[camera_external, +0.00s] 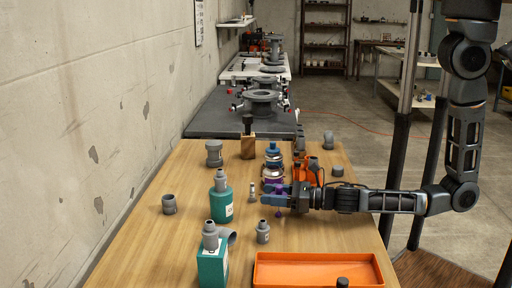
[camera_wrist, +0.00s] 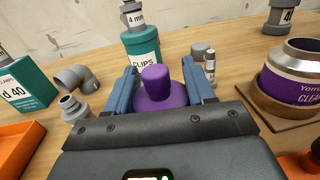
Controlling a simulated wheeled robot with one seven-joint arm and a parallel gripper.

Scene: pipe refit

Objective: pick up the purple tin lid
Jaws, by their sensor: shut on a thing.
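The purple tin lid (camera_wrist: 158,92) is a round piece with a knob on top, upright between the two blue fingers in the wrist view. My gripper (camera_wrist: 163,88) is shut on it. In the external view my gripper (camera_external: 270,200) reaches in from the right, low over the wooden table, and a small purple part of the lid (camera_external: 279,212) shows below the fingers. I cannot tell whether the lid touches the table. A steel tin with a purple label (camera_wrist: 295,75) stands on a brown base at the right in the wrist view.
A teal bottle labelled clips (camera_wrist: 143,45) stands just beyond the lid. A teal box (camera_external: 212,266), grey pipe fittings (camera_wrist: 78,80) and an orange tray (camera_external: 318,256) stand around. An orange tool (camera_external: 306,172) is behind my gripper. The left table edge is clear.

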